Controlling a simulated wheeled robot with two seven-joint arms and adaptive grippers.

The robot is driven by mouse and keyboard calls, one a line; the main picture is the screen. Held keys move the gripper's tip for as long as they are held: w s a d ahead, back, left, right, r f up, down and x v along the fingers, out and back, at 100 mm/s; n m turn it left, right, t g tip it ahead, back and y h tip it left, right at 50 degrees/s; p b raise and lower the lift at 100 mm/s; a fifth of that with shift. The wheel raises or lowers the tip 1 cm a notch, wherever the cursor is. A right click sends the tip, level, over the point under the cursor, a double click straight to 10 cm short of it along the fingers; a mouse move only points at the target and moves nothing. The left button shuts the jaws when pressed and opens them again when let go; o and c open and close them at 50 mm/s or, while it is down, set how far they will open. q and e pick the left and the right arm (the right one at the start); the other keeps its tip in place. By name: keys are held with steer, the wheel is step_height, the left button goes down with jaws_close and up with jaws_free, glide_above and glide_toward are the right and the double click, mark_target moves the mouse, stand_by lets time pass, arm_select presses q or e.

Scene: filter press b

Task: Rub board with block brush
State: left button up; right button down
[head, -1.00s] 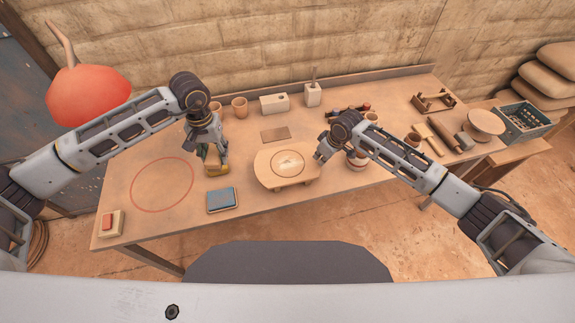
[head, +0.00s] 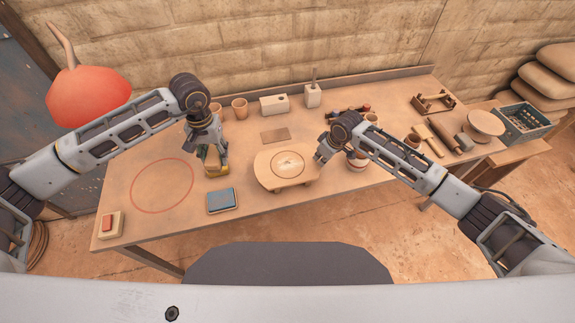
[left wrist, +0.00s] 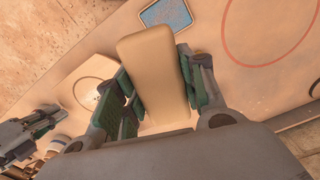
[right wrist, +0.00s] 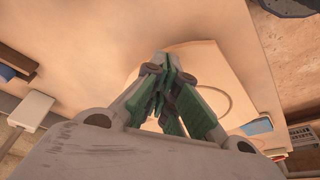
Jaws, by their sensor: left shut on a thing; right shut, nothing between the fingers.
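The board (head: 267,178) is a pale wooden plate on short feet, with a drawn circle and a pale smudge (head: 288,161) inside it. My left gripper (head: 214,156) is left of the board, shut on the tan block brush (left wrist: 155,70). A yellowish part (head: 218,170) shows below these fingers; whether it belongs to the brush I cannot tell. My right gripper (head: 321,156) is shut and empty at the board's right edge. In the right wrist view its fingers (right wrist: 168,75) cover part of the board (right wrist: 225,70) and its circle.
A blue pad (head: 222,200) lies in front of the brush. A red ring (head: 136,200) is marked on the table at left. A flat brown plate (head: 275,134) lies behind the board.

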arm_select(q)
steer(key=shift+f, duration=0.2)
arm_select(e)
steer(key=shift+f, duration=0.5)
stand_by(0.6)
arm_select(q)
steer(key=shift+r, duration=0.1)
